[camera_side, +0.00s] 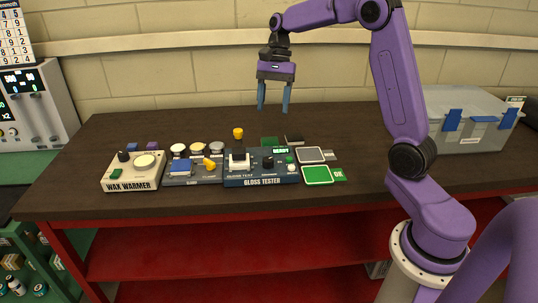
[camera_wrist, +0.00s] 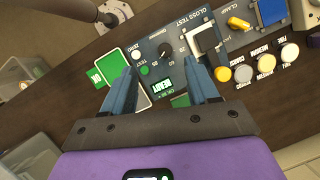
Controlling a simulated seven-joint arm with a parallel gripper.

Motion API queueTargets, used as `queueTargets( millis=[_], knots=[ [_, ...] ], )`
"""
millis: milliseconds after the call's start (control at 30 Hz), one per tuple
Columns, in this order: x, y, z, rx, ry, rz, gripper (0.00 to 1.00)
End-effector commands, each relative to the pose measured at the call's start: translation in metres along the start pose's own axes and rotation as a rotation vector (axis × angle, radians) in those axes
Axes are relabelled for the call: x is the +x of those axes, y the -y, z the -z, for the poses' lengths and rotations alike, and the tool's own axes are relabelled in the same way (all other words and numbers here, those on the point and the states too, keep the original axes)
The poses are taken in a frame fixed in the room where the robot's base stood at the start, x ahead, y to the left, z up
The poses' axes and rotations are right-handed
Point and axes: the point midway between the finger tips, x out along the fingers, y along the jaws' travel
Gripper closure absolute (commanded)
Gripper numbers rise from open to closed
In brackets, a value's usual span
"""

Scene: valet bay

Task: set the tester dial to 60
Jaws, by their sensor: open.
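The gloss tester (camera_side: 261,170) is a dark blue box on the dark table in the side view. It also shows upside down in the wrist view (camera_wrist: 180,27). Its black dial (camera_side: 268,162) sits right of a white block on its top; the dial also shows in the wrist view (camera_wrist: 164,50). Numbers surround the dial, but I cannot make out clearly where it points. The green display (camera_wrist: 164,87) reads READY. My gripper (camera_side: 273,108) is open and empty, well above the table behind the tester. In the wrist view my fingertips (camera_wrist: 164,72) stand apart.
A cream wax warmer (camera_side: 133,172) and a clamp stand (camera_side: 193,170) are left of the tester. A clear bin (camera_side: 468,132) is at the right.

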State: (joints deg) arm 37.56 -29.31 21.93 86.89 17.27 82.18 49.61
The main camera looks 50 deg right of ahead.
Motion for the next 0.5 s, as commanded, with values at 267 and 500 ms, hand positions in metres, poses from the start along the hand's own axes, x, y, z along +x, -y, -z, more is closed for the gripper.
queueTargets(
  millis=[267, 500],
  knots=[
    [-0.017, -0.006, 0.044, 0.213, 0.04, 0.049, 0.41],
    [0.003, -0.005, 0.045, 0.222, 0.044, 0.048, 0.41]
  ],
)
